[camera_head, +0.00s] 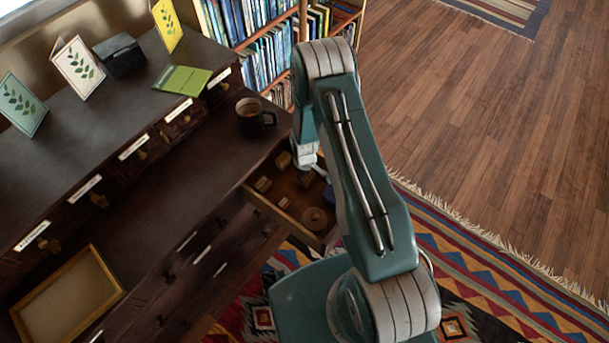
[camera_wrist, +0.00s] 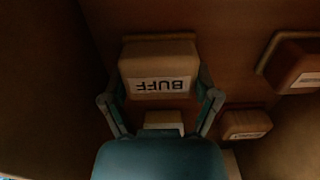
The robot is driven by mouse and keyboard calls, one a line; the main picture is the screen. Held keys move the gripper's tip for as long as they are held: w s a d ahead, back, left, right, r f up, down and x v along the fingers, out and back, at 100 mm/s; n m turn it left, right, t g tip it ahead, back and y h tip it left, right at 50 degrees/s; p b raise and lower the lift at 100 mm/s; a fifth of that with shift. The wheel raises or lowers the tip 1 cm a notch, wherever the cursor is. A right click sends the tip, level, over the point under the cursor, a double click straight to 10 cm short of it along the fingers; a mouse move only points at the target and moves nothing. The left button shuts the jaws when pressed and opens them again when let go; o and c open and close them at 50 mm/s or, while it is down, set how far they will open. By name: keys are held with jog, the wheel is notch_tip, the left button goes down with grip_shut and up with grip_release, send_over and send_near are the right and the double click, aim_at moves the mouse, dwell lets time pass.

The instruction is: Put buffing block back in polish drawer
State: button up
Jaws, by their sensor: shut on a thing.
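The buffing block (camera_wrist: 158,62) is a tan block with a white label reading BUFF, upside down in the wrist view. My gripper (camera_wrist: 160,97) is shut on it, with one finger at each side. A thin lighter edge shows along the block's far side; I cannot tell whether the block touches the drawer floor. The polish drawer (camera_head: 269,208) stands pulled out of the desk in the head view, with small blocks and a round piece inside.
Other labelled blocks lie in the drawer: a reddish one (camera_wrist: 297,68), a smaller one (camera_wrist: 245,123) and a pale one (camera_wrist: 163,122) close to my gripper. A dark mug (camera_head: 252,115) stands on the desktop near the drawer. A bookcase (camera_head: 265,45) is behind.

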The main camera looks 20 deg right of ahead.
jog(key=o, duration=1.1)
jog(key=s+r+m+t, duration=0.1)
jog(key=s+r+m, duration=0.1)
jog(key=r, duration=1.7)
jog(key=s+r+m+t, duration=0.1)
jog(key=s+r+t, duration=0.15)
jog(key=r, duration=1.55)
jog(key=s+r+m+t, duration=0.2)
jog(key=s+r+m, duration=0.2)
jog(key=s+r, duration=1)
jog(key=shift+s+a, duration=0.15)
jog(key=shift+s, duration=1.75)
